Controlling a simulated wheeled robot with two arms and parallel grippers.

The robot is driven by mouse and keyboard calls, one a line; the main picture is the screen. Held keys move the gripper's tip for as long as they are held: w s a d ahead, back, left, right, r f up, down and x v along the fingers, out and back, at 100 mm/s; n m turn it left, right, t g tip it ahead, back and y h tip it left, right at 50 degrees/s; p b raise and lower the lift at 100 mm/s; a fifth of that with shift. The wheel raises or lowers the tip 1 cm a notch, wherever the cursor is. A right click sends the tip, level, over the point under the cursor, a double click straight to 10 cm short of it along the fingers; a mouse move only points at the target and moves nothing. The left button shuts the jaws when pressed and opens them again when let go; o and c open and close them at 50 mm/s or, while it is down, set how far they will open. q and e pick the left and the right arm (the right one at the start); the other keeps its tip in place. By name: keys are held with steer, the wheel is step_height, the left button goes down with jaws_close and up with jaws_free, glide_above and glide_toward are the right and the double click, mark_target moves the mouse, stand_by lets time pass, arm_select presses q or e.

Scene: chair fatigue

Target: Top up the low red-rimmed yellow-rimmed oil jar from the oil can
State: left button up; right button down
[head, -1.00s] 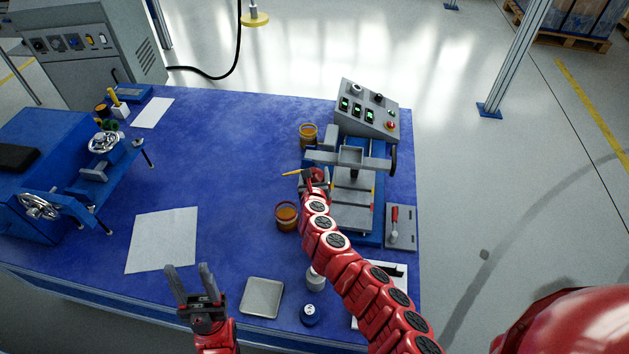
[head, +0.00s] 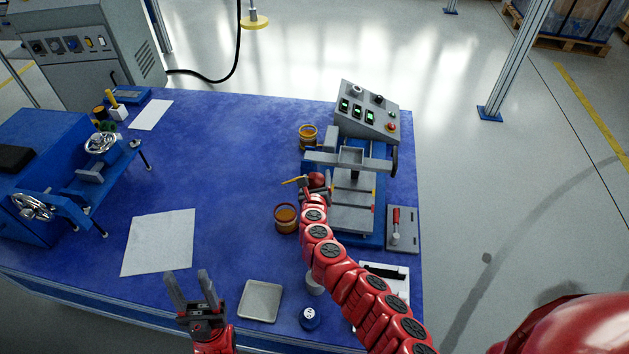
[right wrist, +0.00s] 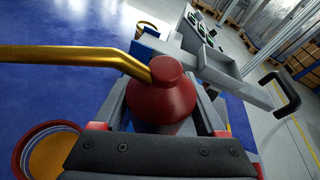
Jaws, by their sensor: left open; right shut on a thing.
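My right gripper (head: 314,191) is shut on the red oil can (head: 317,179), whose thin brass spout (head: 294,180) points left. In the right wrist view the can's red body (right wrist: 163,100) sits between the fingers, with the spout (right wrist: 70,55) reaching left. The red-rimmed jar (head: 286,219) stands on the blue table below and left of the can; its amber inside (right wrist: 50,155) shows in the wrist view. A yellow-rimmed jar (head: 308,135) stands farther back, apart from the can. The spout tip is over neither jar. My left gripper (head: 190,290) is open and empty near the front edge.
A grey machine (head: 352,205) with a control box (head: 367,108) stands right of the jars. A metal tray (head: 260,300) and a blue-capped container (head: 309,318) lie in front. Paper (head: 158,242) lies left, near a blue machine (head: 45,180). The middle table is clear.

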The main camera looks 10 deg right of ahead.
steer(key=shift+w+d+f+n+h+b, duration=0.1)
steer(key=shift+d+f+n+h+b, duration=0.2)
steer(key=shift+f+b, duration=0.4)
steer(key=shift+w+d+r+n+t+h+b, duration=0.1)
steer(key=shift+r+n+t+h+b, duration=0.1)
steer(key=shift+n+t+b, duration=0.25)
steer(key=shift+d+r+n+t+h+b, duration=0.15)
steer(key=shift+n+t+b, duration=0.15)
steer(key=shift+b, duration=0.25)
steer(key=shift+r+n, duration=0.25)
steer(key=shift+r, duration=0.25)
steer(key=shift+d+r+n+t+h, duration=0.1)
steer(key=shift+r+n+t+h, duration=0.15)
steer(key=shift+r+n+t, duration=0.5)
steer(key=shift+r+g, duration=0.25)
steer(key=shift+g, duration=0.05)
